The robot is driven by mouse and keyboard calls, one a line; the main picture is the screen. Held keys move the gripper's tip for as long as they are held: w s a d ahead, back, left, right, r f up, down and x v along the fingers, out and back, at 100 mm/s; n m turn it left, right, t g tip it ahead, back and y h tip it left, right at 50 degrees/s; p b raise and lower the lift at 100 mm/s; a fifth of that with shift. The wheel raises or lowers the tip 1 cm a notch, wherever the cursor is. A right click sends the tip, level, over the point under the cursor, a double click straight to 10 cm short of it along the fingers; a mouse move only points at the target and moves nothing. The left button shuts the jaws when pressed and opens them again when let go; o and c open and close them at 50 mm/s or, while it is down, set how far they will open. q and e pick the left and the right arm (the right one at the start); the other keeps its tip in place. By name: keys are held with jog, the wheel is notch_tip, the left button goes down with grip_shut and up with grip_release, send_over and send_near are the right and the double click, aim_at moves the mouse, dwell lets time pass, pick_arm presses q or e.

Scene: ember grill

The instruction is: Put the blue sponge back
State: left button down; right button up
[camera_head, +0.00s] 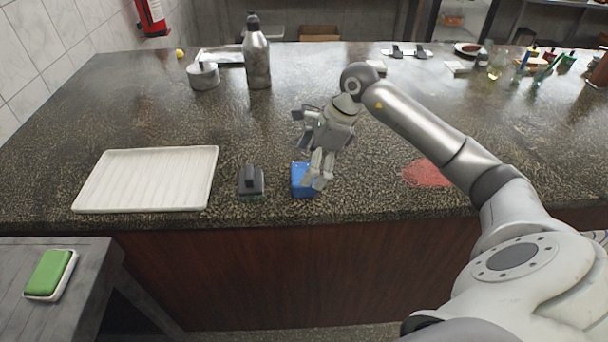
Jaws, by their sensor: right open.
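The blue sponge (298,181) lies on the dark stone counter near its front edge, in the middle of the view. My right gripper (317,184) is open and directly over the sponge's right part, pointing down. Its fingers hide some of the sponge, and I cannot tell whether they touch it. A white ribbed tray (150,176) lies on the counter to the left. A green sponge (50,272) rests on a small white dish (70,272) on the grey side table at lower left. My left gripper is not in view.
A dark scrubbing brush (252,182) lies just left of the blue sponge. A red cloth or patch (427,174) is to the right, near my right arm. A metal bottle (257,58) and a small pot (203,77) stand behind. Bare counter lies between tray and bottle.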

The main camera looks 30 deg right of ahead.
jog(key=b+v, duration=0.1)
jog(key=v, duration=0.7)
jog(key=shift+r, duration=0.15)
jog(key=shift+s, duration=0.1)
